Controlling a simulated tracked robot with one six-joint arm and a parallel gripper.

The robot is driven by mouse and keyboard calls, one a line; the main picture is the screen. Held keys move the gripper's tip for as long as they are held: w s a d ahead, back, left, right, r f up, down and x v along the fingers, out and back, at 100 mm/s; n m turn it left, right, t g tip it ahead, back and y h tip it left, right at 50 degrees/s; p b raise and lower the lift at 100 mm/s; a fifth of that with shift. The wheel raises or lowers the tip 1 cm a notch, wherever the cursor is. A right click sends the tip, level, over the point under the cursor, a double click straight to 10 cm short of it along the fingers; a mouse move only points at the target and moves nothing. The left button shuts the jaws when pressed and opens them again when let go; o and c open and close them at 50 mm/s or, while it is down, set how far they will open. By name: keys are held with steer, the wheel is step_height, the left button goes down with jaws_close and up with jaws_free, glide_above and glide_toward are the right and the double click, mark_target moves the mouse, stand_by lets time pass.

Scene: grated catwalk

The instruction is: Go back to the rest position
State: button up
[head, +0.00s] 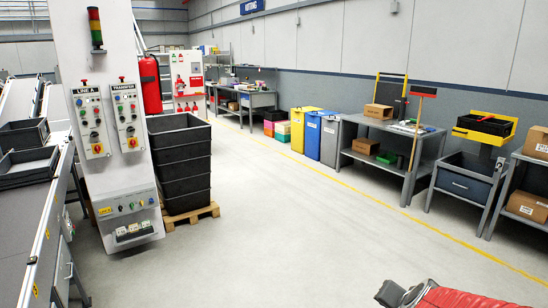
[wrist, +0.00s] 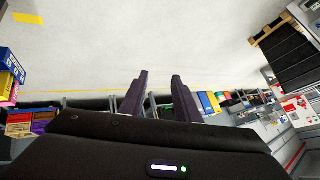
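My gripper (wrist: 161,80) shows in the wrist view with two dark fingers standing apart. Nothing is between them, only pale floor and distant benches behind. The wrist housing with a small green light fills the bottom of that view. In the head view, part of my arm (head: 460,298) with a red sleeve shows at the bottom right edge. My gripper's fingers cannot be made out there. The wrist view is tilted, with the pale floor at the top and the furniture lower down.
A control panel column (head: 118,130) and a conveyor (head: 30,240) stand at left. Stacked black crates (head: 180,165) sit on a pallet (head: 190,215). Workbenches (head: 390,150) and colored bins (head: 305,130) line the right wall. The middle floor (head: 290,240) is clear.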

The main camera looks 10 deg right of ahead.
steer(key=s+a+r+n+y, duration=0.1)
steer(key=s+a+r+n, duration=0.2)
steer(key=a, duration=0.3)
steer(key=s+a+r+n+g+y, duration=0.1)
steer(key=s+a+r+n, duration=0.1)
steer(key=s+a, duration=0.4)
steer(key=s+a+r+n+g+y, duration=0.1)
steer(key=s+a+r+n, duration=0.2)
steer(key=a, duration=0.4)
steer(key=shift+s+a+r+n, duration=0.2)
steer(key=shift+s+r+n, duration=0.15)
steer(key=shift+s+n, duration=0.55)
steer(key=shift+w, duration=0.2)
steer(key=shift+d, duration=0.15)
